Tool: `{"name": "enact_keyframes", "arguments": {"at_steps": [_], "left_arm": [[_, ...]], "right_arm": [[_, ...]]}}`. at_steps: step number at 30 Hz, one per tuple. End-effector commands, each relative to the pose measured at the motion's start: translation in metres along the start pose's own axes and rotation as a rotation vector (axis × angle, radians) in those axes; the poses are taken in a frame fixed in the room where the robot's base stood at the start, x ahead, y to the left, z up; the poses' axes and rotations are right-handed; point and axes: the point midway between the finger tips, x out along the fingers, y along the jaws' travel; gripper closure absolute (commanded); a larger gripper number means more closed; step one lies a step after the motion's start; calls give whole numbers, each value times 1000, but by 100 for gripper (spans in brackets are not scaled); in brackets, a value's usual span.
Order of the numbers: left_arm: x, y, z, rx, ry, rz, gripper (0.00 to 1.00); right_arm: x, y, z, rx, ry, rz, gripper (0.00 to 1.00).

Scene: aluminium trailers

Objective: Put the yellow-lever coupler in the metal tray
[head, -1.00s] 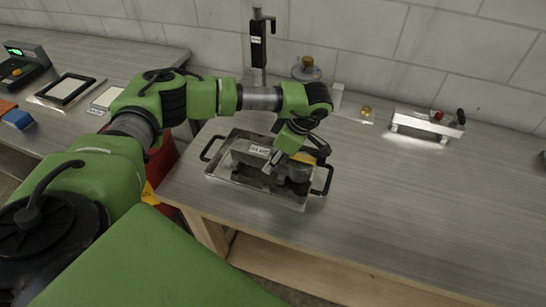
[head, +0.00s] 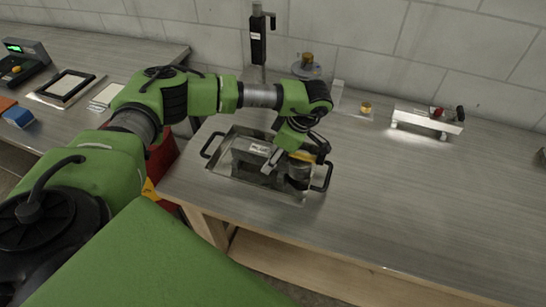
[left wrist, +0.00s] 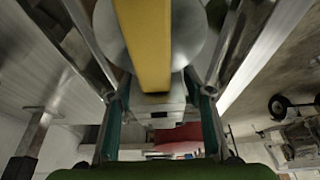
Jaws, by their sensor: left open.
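The metal tray (head: 222,166) lies on the workbench, a shallow shiny pan with black handles at both ends. The yellow-lever coupler (head: 300,172) is at the tray's right end, grey metal and partly hidden by my gripper. Its yellow lever shows large in the left wrist view (left wrist: 150,45), in front of a round metal part. My left gripper (head: 288,165) is low over the tray's right half. Its fingers are open on either side of the coupler (left wrist: 158,115). Contact with the tray floor is hard to see. My right gripper is out of view.
A grey block with a white label (head: 258,150) shows in the tray's left half. Behind stand a black-topped post (head: 258,40) and a round part with a brass top (head: 307,65). A metal bracket (head: 425,122) lies at the right. The bench's right front is clear.

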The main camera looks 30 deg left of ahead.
Motion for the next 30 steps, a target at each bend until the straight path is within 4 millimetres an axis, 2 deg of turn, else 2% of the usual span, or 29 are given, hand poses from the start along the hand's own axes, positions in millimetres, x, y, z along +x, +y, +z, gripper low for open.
{"name": "enact_keyframes", "arguments": {"at_steps": [12, 16, 21, 30], "left_arm": [[-82, 2, 2, 0, -4, 8, 53], [-103, 1, 2, 1, -3, 6, 53], [-116, 0, 1, 1, -2, 3, 53], [-118, 0, 1, 1, -2, 2, 53]], "right_arm": [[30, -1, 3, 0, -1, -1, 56], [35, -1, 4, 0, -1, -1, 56], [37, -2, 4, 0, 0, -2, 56], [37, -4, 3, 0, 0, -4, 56]]}}
